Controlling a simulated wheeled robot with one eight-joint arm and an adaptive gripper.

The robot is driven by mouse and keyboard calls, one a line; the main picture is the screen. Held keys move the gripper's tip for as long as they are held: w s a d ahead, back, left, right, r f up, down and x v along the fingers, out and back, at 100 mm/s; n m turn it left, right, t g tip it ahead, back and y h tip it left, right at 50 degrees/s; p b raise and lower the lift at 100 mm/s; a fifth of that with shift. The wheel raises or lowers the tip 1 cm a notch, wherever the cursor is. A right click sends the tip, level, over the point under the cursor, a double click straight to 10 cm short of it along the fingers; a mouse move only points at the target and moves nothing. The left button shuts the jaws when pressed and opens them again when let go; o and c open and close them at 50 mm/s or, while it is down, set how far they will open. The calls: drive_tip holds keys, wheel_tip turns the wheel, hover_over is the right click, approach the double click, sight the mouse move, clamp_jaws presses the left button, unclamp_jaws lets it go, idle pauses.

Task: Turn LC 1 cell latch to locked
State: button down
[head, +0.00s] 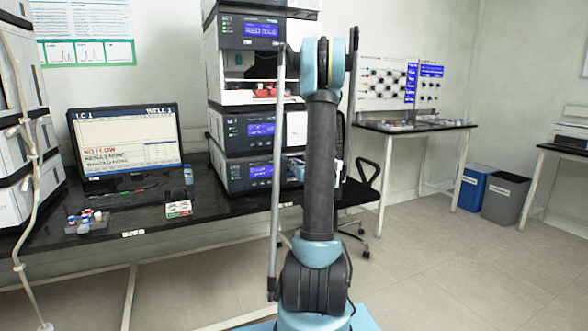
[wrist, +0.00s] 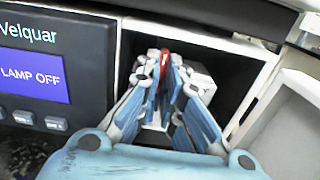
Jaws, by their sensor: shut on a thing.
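In the wrist view, the cell latch (wrist: 164,57) shows as a narrow red piece inside a dark open recess (wrist: 226,68) of an instrument module. My gripper (wrist: 165,74) reaches into this recess, and its blue-and-white fingers are shut on the latch. The fingers hide most of the latch, so I cannot tell its turn position. Left of the recess, the module's display (wrist: 32,75) reads "LAMP OFF". In the head view, my arm stands in front of the instrument stack (head: 245,142), and my gripper is hidden.
A monitor (head: 124,138) with an "LC 1" heading stands on the dark bench (head: 105,220), left of the stack. The floor to the right is open, with two bins (head: 505,198) farther back.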

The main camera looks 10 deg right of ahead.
idle(0.4)
drive_tip(key=c, duration=1.7)
unclamp_jaws()
drive_tip(key=shift+w+f, duration=0.1)
drive_tip(key=s, duration=0.4)
drive_tip(key=s+d, duration=0.1)
drive_tip(key=s, duration=0.3)
drive_tip(key=s+d, duration=0.1)
drive_tip(key=s, duration=0.2)
drive_tip(key=shift+s, duration=0.4)
